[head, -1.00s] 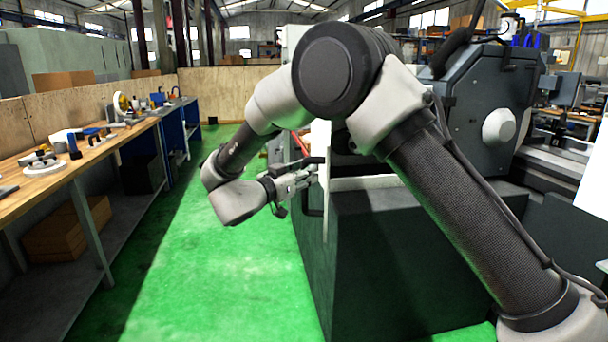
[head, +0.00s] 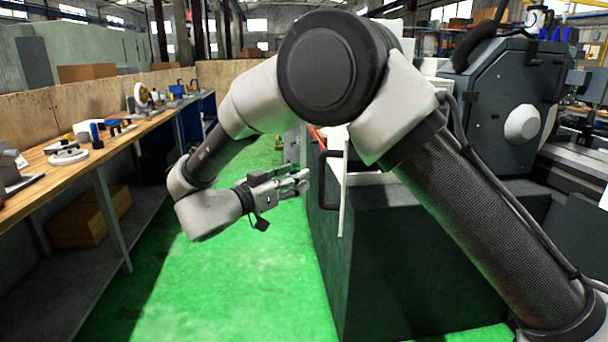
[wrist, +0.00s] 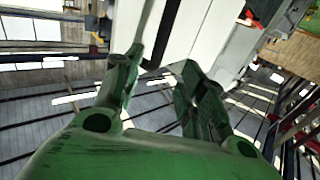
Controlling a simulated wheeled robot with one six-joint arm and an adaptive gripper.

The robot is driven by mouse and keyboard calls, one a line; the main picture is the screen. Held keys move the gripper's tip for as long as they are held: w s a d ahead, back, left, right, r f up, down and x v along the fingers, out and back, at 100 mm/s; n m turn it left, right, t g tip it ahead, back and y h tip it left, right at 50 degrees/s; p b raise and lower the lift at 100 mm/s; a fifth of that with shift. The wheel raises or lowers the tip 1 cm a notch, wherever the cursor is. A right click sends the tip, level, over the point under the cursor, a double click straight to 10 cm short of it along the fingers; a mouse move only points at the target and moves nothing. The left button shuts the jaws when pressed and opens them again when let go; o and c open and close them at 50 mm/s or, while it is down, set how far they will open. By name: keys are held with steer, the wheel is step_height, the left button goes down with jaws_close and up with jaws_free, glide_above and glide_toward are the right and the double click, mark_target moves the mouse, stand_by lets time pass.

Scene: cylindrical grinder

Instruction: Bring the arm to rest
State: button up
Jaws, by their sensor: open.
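My gripper (head: 300,181) is at the end of my bent arm in the head view, over the green floor just left of the grinder's dark base. Its fingers point right, towards the machine, and are apart with nothing between them. In the wrist view the open fingers (wrist: 158,85) show green-tinted, with a white panel of the machine (wrist: 190,35) beyond them and the roof behind. I cannot tell the exact gap between the fingertips and the machine.
The grinder (head: 430,270) fills the right side, with a dark handle (head: 323,180) on a door edge near my gripper. A wooden workbench (head: 60,178) with tools runs along the left. The green floor (head: 230,285) between them is clear.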

steer(key=shift+s+a, duration=0.2)
steer(key=shift+s, duration=0.05)
